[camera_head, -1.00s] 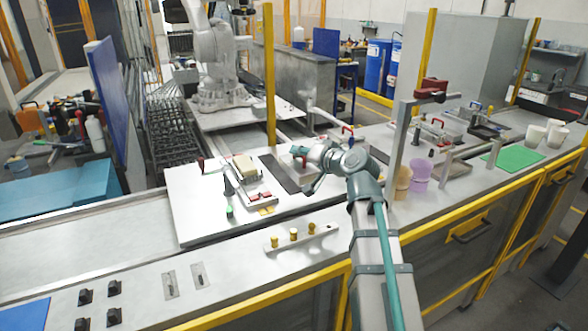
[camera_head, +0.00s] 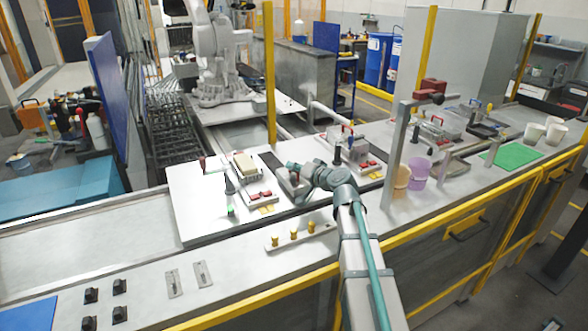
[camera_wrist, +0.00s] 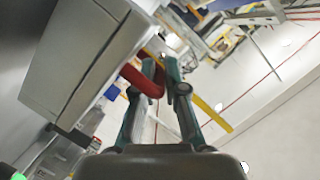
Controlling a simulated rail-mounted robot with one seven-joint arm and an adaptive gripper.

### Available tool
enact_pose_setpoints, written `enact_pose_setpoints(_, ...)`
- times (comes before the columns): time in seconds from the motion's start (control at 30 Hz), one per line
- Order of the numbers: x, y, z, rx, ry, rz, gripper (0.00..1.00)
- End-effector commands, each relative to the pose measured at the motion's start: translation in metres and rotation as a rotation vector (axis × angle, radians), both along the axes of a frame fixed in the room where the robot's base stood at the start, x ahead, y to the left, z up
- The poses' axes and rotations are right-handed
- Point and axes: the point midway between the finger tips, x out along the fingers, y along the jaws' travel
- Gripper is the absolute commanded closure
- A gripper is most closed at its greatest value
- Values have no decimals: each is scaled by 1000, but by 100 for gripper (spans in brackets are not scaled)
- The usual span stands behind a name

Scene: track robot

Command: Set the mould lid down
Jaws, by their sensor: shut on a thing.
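The mould lid (camera_wrist: 85,50) is a grey block with a red handle. In the wrist view it fills the upper left, and its red handle (camera_wrist: 143,82) sits between the fingers of my gripper (camera_wrist: 158,75). My gripper is shut on that handle. In the head view my gripper (camera_head: 289,170) is over the white work plate, just right of the left mould station, with the lid (camera_head: 286,184) partly hidden by gripper and arm. I cannot tell whether the lid touches the surface.
The left station has a cream block (camera_head: 244,164), red clamps (camera_head: 261,195) and a dark post (camera_head: 229,184). Another station (camera_head: 369,168) stands to the right. Brass knobs (camera_head: 294,234) stand in front.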

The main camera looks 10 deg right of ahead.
Motion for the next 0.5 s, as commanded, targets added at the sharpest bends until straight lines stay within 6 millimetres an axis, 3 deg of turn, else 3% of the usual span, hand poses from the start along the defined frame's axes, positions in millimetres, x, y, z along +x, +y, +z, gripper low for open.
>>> enact_pose_setpoints(0.5,0,0,-10,1,-2,-1,100)
